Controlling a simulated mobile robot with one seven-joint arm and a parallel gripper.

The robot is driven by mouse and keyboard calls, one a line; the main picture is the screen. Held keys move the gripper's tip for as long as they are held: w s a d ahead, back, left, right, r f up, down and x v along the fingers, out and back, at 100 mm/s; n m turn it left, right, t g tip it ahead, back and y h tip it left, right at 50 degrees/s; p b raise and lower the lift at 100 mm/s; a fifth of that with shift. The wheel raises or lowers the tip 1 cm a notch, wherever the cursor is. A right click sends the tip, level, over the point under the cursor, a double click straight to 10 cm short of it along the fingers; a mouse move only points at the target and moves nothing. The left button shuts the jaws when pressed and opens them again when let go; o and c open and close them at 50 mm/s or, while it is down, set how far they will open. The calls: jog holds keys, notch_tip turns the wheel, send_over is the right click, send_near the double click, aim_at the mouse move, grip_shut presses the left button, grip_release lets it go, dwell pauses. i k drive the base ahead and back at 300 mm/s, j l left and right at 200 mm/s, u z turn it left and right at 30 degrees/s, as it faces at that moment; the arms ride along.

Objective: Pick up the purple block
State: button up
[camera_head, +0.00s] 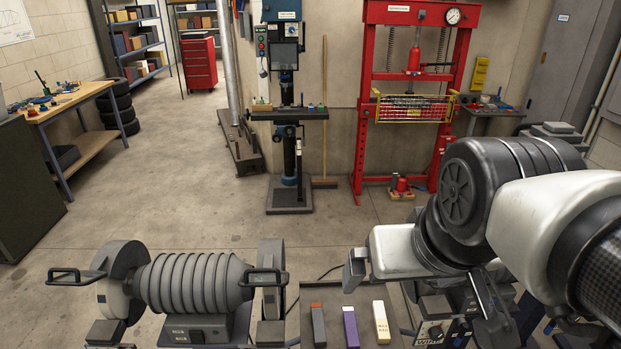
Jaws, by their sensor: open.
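The purple block (351,329) stands near the bottom edge of the view. It is a narrow block with a pale top end, between a dark grey block with an orange end on its left and a cream block on its right. It rests on a grey surface. My gripper (355,272) is above and beyond it in the picture, at the left end of my arm. It is open, holds nothing visible and is apart from the block. Only one grey finger shows clearly.
The dark grey block (318,326) and the cream block (381,322) stand close on either side, with small gaps. A large ribbed grey machine (195,283) with handles sits to the left. Dark equipment (436,325) is right of the blocks. Floor beyond is open.

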aim_at(351, 332)
jog(key=l, duration=0.1)
jog(key=k+j+z, duration=0.15)
jog(key=j+z, duration=0.25)
jog(key=k+j+z, duration=0.15)
jog(key=z, duration=0.2)
jog(key=k+j+z, duration=0.2)
jog(key=z, duration=0.2)
jog(key=k, duration=0.05)
